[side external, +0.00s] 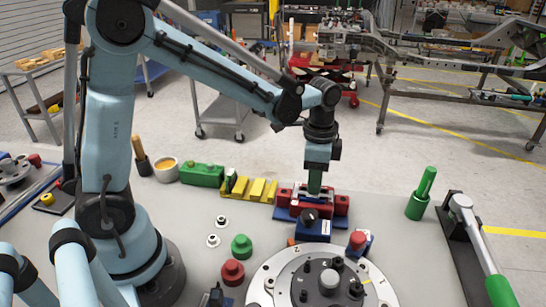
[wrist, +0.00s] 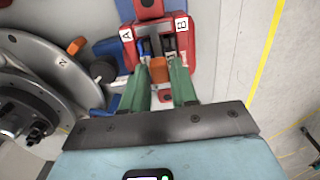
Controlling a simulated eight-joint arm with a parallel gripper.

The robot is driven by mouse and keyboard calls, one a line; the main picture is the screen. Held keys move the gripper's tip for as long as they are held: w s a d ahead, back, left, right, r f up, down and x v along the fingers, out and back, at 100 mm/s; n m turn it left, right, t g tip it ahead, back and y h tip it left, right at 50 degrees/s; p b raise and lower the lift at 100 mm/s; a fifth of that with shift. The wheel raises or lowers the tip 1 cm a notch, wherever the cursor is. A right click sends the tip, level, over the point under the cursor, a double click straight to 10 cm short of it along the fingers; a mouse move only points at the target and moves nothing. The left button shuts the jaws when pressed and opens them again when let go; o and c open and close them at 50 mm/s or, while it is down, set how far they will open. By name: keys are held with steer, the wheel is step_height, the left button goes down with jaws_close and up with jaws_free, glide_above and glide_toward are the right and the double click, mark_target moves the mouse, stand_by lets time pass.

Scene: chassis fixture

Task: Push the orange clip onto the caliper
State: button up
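A small orange piece (wrist: 76,46), which looks like the clip, lies by the rim of the round grey disc in the wrist view. In the side view a bit of orange (side external: 291,242) shows at the disc's back edge. The red fixture marked A and B (wrist: 128,50), on a blue base, may hold the caliper; I cannot tell the caliper apart. My gripper (wrist: 161,64) has two green fingers, spread apart, over the near end of this fixture. In the side view the fingers point down at the red fixture (side external: 341,205), their tips partly hidden.
The round disc (side external: 262,284) stands in front of the fixture. Left of it are a green knob (side external: 241,246) and a red knob (side external: 232,272). A yellow block (side external: 258,190) and a green block (side external: 202,175) stand behind left. A green-handled lever (side external: 480,245) is at right.

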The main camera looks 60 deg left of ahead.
steer(key=shift+r, duration=0.15)
stand_by(0.3)
steer(key=shift+r, duration=1.35)
steer(key=o, duration=0.6)
steer(key=shift+c, duration=0.2)
steer(key=shift+r, duration=2.25)
